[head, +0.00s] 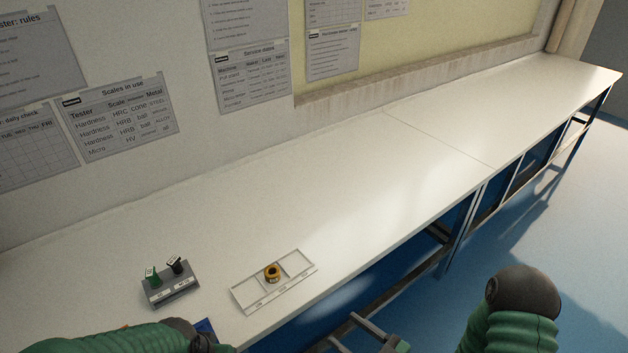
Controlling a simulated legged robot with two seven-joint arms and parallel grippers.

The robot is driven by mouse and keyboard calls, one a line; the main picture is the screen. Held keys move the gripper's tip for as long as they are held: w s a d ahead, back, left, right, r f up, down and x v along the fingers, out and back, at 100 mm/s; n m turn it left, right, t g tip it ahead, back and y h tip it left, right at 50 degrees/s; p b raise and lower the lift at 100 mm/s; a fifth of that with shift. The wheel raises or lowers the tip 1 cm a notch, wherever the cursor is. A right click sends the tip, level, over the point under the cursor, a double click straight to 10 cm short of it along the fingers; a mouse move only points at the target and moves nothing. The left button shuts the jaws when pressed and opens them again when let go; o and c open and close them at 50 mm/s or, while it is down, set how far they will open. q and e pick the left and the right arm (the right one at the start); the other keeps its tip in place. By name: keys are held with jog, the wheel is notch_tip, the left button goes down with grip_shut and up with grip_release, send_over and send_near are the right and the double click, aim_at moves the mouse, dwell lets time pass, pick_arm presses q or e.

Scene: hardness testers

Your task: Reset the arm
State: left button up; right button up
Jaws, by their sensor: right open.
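My right gripper (374,333) shows at the bottom edge, open and empty, in front of the bench's front edge and apart from the things on the bench. My right arm bends at the lower right. My green left arm crosses the lower left corner; its gripper does not show. A white tray (246,296) with compartments lies on the bench. A brass-coloured ring-like piece (272,272) sits in its middle compartment. A grey holder (172,291) left of the tray carries a green-topped piece (152,277) and a black-topped piece (175,265), both upright.
The long white bench (370,190) runs to the upper right and is bare beyond the tray. A small blue item (206,329) shows at the lower left, partly hidden by my left arm. Paper charts (118,117) hang on the wall. Blue floor lies at right.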

jog(key=w+d+r+m+g+h+p, duration=0.2)
jog(key=w+d+g+h+p, duration=0.15)
jog(key=d+h, duration=0.65)
pick_arm(q)
jog(key=w+p+v, duration=0.1)
jog(key=p+v, duration=0.3)
jog(key=v, duration=0.3)
jog(key=shift+a+r, duration=0.2)
jog(key=shift+r, duration=0.1)
pick_arm(e)
jog(key=s+d+r+m+g+h, duration=0.1)
jog(key=s+r+m+g, duration=0.4)
jog(key=s, duration=0.7)
jog(key=shift+s+d+r+m+g+h, duration=0.15)
jog(key=shift+s+r+m+g+h, duration=0.25)
jog(key=shift+r+m+h, duration=1.15)
pick_arm(q)
jog(key=shift+a, duration=0.1)
pick_arm(e)
jog(key=shift+s+r+n+y, duration=0.1)
jog(key=shift+r+n+y, duration=0.35)
jog(key=shift+r+y, duration=0.2)
